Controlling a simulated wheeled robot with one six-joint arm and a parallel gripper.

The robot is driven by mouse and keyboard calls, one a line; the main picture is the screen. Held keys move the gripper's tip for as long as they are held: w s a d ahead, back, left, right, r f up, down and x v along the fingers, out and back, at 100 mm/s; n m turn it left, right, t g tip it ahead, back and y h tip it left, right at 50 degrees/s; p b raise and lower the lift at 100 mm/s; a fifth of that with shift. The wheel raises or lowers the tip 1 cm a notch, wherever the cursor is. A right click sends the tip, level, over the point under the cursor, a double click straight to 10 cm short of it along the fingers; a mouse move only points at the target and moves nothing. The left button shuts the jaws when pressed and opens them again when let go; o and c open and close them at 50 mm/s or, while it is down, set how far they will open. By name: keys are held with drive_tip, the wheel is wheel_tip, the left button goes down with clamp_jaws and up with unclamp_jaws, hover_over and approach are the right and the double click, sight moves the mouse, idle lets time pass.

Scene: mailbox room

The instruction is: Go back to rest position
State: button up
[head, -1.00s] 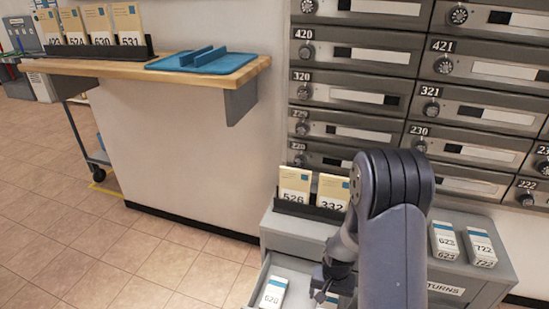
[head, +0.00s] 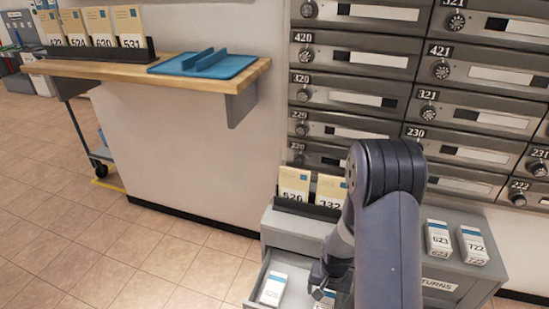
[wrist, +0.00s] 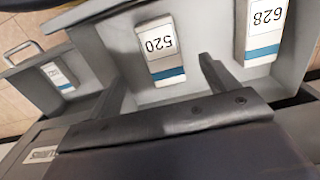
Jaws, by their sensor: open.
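My gripper (wrist: 162,68) is open and empty in the wrist view, its two fingers apart over an open grey drawer (wrist: 205,88). A white box marked 520 (wrist: 160,48) with a blue band lies in the drawer, beyond and between the fingertips. A box marked 628 (wrist: 264,30) lies to its right. In the head view my gripper (head: 320,283) hangs low over the open drawer at the grey cabinet (head: 295,232), partly hidden by my arm. One box (head: 272,289) shows in the drawer left of it, and another (head: 325,299) just below it.
Boxes 623 (head: 438,238) and 722 (head: 472,245) stand on the cabinet top, right of my arm. Mailboxes (head: 350,95) rise behind. A wooden shelf (head: 120,75) with a blue tray (head: 203,64) is left. The floor at left is clear.

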drive_tip(key=s+a+r+p, duration=0.2)
drive_tip(key=s+r+p, duration=0.4)
drive_tip(key=r, duration=0.3)
drive_tip(key=w+d+r+n+b, duration=0.2)
drive_tip(key=w+r+b, duration=0.4)
drive_tip(key=w+r, duration=0.3)
drive_tip(key=w+n, duration=0.1)
drive_tip(key=w, duration=0.3)
drive_tip(key=shift+r+n, duration=0.3)
drive_tip(key=shift+r, duration=0.1)
drive_tip(key=shift+s+a, duration=0.1)
drive_tip(key=shift+s, duration=0.05)
